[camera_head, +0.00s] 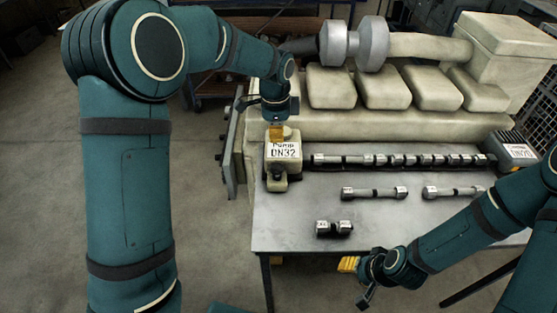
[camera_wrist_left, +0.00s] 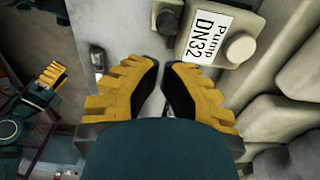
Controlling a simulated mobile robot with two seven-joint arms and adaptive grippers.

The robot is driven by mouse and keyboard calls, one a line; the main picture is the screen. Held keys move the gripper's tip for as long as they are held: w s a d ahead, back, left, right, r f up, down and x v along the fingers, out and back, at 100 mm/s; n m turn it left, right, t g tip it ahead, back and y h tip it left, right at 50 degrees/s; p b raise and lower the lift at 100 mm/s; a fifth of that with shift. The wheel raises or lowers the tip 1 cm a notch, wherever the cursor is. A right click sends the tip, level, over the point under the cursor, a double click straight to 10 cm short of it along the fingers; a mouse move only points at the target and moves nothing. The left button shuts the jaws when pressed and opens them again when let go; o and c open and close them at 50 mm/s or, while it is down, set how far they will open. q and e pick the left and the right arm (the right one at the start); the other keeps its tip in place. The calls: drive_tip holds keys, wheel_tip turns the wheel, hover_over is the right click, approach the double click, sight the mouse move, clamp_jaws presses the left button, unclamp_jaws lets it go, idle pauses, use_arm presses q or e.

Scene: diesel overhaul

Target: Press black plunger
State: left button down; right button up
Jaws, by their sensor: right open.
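The beige pump labelled DN32 (camera_head: 283,152) stands at the table's back left corner, beside the engine block. It also shows at the top of the left wrist view (camera_wrist_left: 207,38), with a round beige knob (camera_wrist_left: 240,47). A dark round part (camera_wrist_left: 168,22), which looks like the black plunger, sits at the pump's label end. My left gripper (camera_head: 277,133) hangs over the pump in the head view. Its yellow fingers (camera_wrist_left: 165,68) have a narrow gap between them and hold nothing. My right gripper (camera_head: 349,264) is open and empty at the table's front edge.
The metal table (camera_head: 300,215) carries a camshaft (camera_head: 400,159) and several shorter shaft parts (camera_head: 374,193). A box labelled DN20 (camera_head: 515,150) stands at the right end. The beige engine (camera_head: 400,122) fills the back. The table's front left is clear.

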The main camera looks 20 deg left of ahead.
sight(279, 171)
use_arm(q)
drive_tip(key=f, duration=1.4)
drive_tip(key=shift+w+d, duration=0.15)
drive_tip(key=shift+w, duration=0.1)
drive_tip(key=shift+f+b, duration=0.9)
drive_tip(key=shift+f, duration=0.55)
drive_tip(key=shift+s+r, duration=0.1)
